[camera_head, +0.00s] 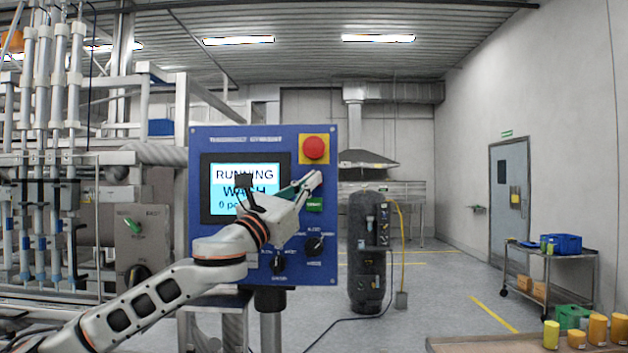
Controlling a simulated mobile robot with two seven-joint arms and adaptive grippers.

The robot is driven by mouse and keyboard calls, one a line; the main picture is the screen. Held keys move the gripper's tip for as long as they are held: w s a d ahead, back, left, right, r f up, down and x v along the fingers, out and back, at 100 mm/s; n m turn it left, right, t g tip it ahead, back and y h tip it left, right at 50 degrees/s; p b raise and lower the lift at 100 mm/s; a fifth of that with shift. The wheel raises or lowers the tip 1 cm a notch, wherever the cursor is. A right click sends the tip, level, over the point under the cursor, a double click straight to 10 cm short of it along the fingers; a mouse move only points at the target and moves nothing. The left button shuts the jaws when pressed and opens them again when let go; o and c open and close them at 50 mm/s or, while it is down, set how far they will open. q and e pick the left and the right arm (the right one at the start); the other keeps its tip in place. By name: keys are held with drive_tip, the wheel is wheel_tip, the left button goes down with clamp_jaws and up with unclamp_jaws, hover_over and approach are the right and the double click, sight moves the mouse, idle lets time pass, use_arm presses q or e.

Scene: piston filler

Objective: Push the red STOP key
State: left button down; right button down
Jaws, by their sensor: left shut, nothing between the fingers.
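A blue control panel (265,133) stands in the middle of the view. A red mushroom button (314,148) on a yellow plate is at its upper right. A green key (315,204) is below it on the right side. My left gripper (315,180) is shut and empty, its tips in front of the panel between the red button and the green key. No key lettered STOP can be made out; the fingers cover the area just above the green key. I cannot tell whether the tips touch the panel. My right gripper is not in view.
The panel's screen (233,174) reads RUNNING WASH and is partly covered by my gripper. Black knobs (314,245) sit low on the panel. Filler pipework (60,130) stands at left. A cart (550,256) and a table (480,343) with yellow jars are at right.

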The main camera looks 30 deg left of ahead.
use_arm(q)
drive_tip(key=shift+w+a, duration=0.1)
drive_tip(key=shift+w, duration=0.05)
idle(0.3)
drive_tip(key=shift+s+d+p, duration=0.3)
drive_tip(key=shift+s+d, duration=0.15)
drive_tip(key=shift+s, duration=0.25)
drive_tip(key=s+d, duration=0.1)
drive_tip(key=s, duration=0.2)
drive_tip(key=s+d+p, duration=0.1)
drive_tip(key=shift+s+d, duration=0.15)
drive_tip(key=shift+d, duration=0.15)
idle(0.9)
